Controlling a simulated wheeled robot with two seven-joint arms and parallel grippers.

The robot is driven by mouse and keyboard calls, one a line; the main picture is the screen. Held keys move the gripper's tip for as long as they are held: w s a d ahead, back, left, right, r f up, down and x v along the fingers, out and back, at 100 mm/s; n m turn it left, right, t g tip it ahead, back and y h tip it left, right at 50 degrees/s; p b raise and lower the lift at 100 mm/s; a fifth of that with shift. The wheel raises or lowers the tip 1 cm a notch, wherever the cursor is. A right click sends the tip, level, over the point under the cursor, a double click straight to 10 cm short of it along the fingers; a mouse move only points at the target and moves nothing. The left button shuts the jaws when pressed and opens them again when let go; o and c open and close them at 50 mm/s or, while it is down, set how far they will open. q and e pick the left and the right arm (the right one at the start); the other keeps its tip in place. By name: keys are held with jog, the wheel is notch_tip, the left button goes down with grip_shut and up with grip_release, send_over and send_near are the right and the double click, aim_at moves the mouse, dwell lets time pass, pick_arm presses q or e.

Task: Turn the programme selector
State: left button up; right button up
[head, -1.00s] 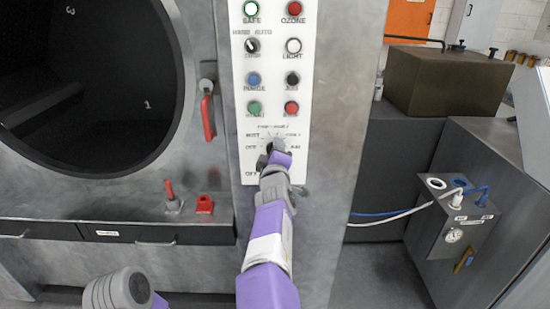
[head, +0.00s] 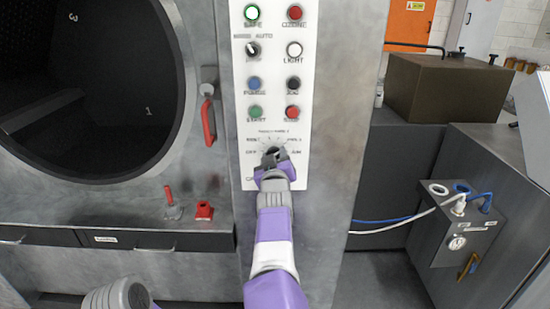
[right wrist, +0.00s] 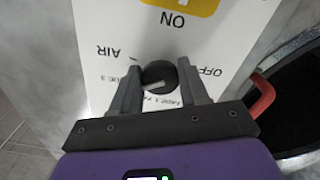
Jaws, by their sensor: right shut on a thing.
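The programme selector is a round black knob with a pale pointer mark, on the lower part of the white control panel (head: 242,140). In the right wrist view the selector (right wrist: 158,75) sits between the two grey fingers of my right gripper (right wrist: 160,82), which is shut on it. In the head view my right gripper (head: 271,157) covers most of the knob and the lower labels. The wrist view shows labels reading AIR, OFF and ON upside down; the pointer's exact setting is hard to read. My left gripper is out of view.
Coloured buttons and a black HAND/AUTO switch (head: 252,48) are above the selector. A red-handled door latch (head: 208,122) and a round dark chamber opening (head: 90,90) are to the left. A grey box with hoses (head: 455,235) stands right.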

jog(key=shift+r+m, duration=0.15)
jog(key=shift+m, duration=0.15)
jog(key=o, duration=1)
jog(key=shift+s+p, duration=0.35)
jog(key=shift+s, duration=3.4)
